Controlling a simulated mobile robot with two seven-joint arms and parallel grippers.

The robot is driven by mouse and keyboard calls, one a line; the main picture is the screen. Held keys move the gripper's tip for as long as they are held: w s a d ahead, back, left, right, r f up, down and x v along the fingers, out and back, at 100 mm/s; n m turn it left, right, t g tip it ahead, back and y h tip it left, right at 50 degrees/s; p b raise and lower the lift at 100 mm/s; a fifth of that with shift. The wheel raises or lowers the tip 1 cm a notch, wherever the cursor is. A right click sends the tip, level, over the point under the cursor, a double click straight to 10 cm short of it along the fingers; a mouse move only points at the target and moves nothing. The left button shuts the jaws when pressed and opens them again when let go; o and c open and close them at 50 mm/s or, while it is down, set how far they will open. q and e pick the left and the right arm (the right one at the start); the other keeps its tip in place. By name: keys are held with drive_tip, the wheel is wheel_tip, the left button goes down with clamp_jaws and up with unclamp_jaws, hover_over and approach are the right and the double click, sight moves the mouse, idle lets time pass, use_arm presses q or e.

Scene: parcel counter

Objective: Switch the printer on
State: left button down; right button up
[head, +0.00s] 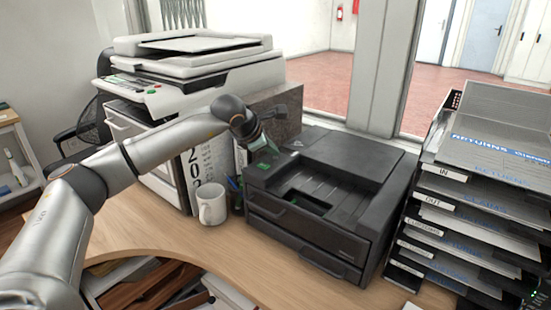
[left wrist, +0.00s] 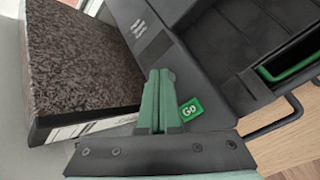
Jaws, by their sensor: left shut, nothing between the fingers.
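The black printer (head: 345,165) stands on the wooden counter, and its top also shows in the left wrist view (left wrist: 205,60). A green button marked "Go" (left wrist: 190,109) sits on its top panel; a green patch (head: 263,166) shows there in the head view. My left gripper (head: 262,148) is over the printer's left front corner. In the left wrist view its green fingers (left wrist: 159,78) are shut with nothing between them, just left of the button. I cannot tell whether the fingertips touch the panel. My right gripper is in neither view.
A white mug (head: 212,205) and a pen holder stand left of the printer. A speckled box file (left wrist: 75,65) and a large white copier (head: 200,75) are behind them. Stacked paper trays (head: 440,205) stand close on the right. Bare counter (head: 225,250) lies in front.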

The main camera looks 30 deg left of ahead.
use_arm(q)
drive_tip(key=shift+f, duration=0.2)
idle(0.4)
drive_tip(key=shift+r, duration=0.65)
wheel_tip(320, 180, up, 6)
drive_tip(key=p, duration=0.5)
idle(0.7)
idle(0.6)
